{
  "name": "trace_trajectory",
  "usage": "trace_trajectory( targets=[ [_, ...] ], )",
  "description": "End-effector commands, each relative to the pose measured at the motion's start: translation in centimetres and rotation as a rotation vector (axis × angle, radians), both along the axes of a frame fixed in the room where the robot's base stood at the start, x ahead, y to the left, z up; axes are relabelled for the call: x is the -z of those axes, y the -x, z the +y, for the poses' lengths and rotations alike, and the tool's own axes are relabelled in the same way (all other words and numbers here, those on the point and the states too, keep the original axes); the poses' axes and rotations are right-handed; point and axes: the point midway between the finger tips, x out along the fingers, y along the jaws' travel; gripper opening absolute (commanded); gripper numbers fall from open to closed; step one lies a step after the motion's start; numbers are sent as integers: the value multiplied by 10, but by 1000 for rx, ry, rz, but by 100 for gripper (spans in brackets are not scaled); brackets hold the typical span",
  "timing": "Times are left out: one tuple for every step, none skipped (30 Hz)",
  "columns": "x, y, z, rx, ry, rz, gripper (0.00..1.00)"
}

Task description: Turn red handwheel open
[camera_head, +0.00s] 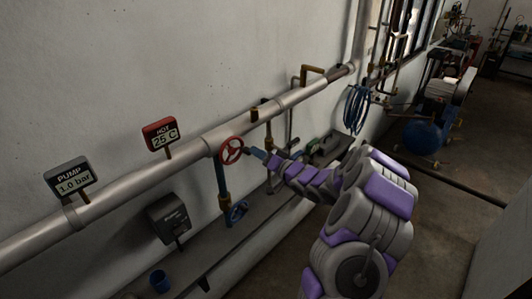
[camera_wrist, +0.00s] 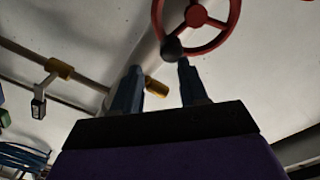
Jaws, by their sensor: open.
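The red handwheel (camera_head: 232,150) is on a blue vertical pipe below the large grey wall pipe. In the wrist view the red handwheel (camera_wrist: 197,17) is at the top, with spokes, a hub and a dark round knob (camera_wrist: 172,49) on its lower rim. My gripper (camera_head: 256,153) is just right of the wheel in the head view. In the wrist view my gripper (camera_wrist: 158,75) has its two blue fingers apart, open, with the knob above the space between the tips, close to the right finger. I cannot tell whether they touch.
A blue handwheel (camera_head: 237,212) sits below the red one. A red HOT 25 C gauge (camera_head: 161,134) and a PUMP 1.0 bar gauge (camera_head: 72,176) stand along the pipe to the left. A grey box (camera_head: 169,217) and a ledge (camera_head: 200,250) are below.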

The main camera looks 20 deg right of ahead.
Motion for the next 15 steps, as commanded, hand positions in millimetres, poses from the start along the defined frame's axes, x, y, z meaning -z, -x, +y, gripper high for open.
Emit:
trace_trajectory(
  targets=[
    [-11,-5,2,-2,-6,-22,53],
    [-11,-5,1,-1,-6,-23,53],
    [-12,-6,0,-1,-8,-24,53],
    [-12,-6,0,0,-7,-25,53],
    [-12,-6,0,0,-7,-25,51],
    [-13,-7,0,1,-6,-26,48],
    [-13,-7,0,1,-6,-26,45],
    [-13,-8,0,1,-6,-26,42],
    [-13,-9,0,1,-5,-26,38],
    [-13,-10,0,1,-5,-26,35],
    [-13,-10,-1,1,-6,-26,32],
    [-12,-11,-2,1,-6,-26,28],
    [-12,-11,-4,1,-6,-26,26],
    [-12,-11,-6,1,-7,-26,23],
    [-11,-11,-8,2,-9,-26,19]
  ],
)
